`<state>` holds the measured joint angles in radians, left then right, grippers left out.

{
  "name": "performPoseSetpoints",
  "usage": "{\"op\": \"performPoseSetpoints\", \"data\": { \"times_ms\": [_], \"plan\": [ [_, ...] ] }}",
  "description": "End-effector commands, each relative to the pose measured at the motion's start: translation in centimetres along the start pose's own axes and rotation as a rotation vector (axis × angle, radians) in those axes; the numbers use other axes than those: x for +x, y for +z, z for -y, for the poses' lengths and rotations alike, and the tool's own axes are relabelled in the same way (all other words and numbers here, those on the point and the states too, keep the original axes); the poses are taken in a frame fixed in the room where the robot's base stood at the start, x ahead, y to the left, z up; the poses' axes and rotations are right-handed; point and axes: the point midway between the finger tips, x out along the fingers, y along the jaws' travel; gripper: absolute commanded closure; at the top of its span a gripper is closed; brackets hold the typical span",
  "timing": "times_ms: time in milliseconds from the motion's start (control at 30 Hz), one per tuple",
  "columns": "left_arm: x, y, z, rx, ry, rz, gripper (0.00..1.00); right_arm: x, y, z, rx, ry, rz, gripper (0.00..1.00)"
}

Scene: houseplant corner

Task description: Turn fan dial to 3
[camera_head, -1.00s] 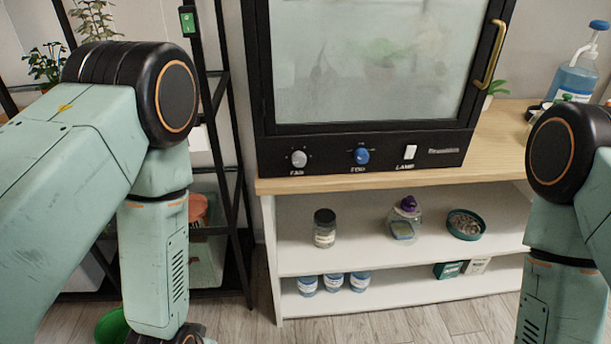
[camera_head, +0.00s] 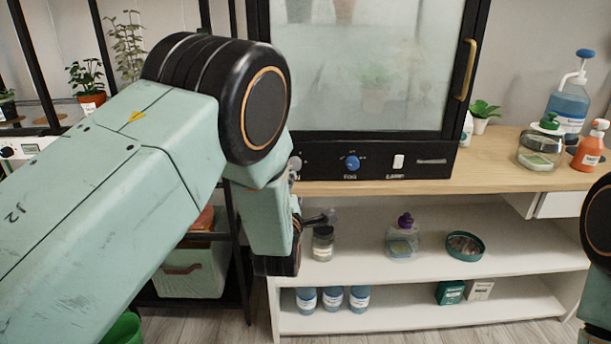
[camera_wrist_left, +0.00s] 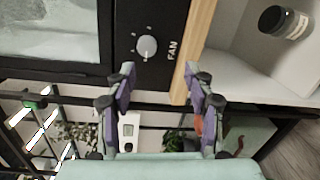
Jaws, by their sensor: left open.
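The fan dial (camera_wrist_left: 147,46) is a light grey round knob on the black cabinet panel, with small marks around it and the label FAN beside it, in the left wrist view. I cannot tell which mark it points to. My left gripper (camera_wrist_left: 159,82) is open, its two purple-grey fingers apart and short of the knob, with nothing between them. In the head view my left gripper (camera_head: 311,192) is partly hidden by my own arm, in front of the panel's left end. My right gripper is out of view.
The blue fog dial (camera_head: 352,162) and white lamp switch (camera_head: 398,161) sit right of the fan dial. A dark-lidded jar (camera_head: 323,245) stands on the shelf below. The wooden counter's (camera_head: 500,160) edge runs under the panel. A black rack stands at left.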

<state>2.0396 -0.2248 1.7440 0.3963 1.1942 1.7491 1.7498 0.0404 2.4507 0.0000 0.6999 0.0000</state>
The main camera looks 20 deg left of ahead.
Motion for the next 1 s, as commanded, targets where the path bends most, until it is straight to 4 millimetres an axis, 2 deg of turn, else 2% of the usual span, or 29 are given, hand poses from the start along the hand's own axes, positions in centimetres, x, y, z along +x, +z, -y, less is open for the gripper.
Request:
{"op": "performPoseSetpoints", "data": {
  "times_ms": [100, 300, 467, 800, 1000],
  "plan": [
    [0.6, -0.2, -1.5, -0.208, 0.059, -0.005, 0.47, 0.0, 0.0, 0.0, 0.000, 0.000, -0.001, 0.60],
    [0.9, -0.5, -2.1, -0.383, 0.083, 0.003, 0.47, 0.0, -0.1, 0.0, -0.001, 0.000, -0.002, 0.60],
    [2.0, -0.6, -2.1, -0.406, 0.084, 0.003, 0.47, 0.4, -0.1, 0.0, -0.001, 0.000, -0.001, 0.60],
    [6.7, -0.3, -2.2, -0.402, 0.081, 0.006, 0.47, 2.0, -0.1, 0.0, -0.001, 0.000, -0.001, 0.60],
    [8.2, -0.1, -2.4, -0.401, 0.080, 0.006, 0.47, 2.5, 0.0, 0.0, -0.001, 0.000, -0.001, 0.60]
  ]
}}
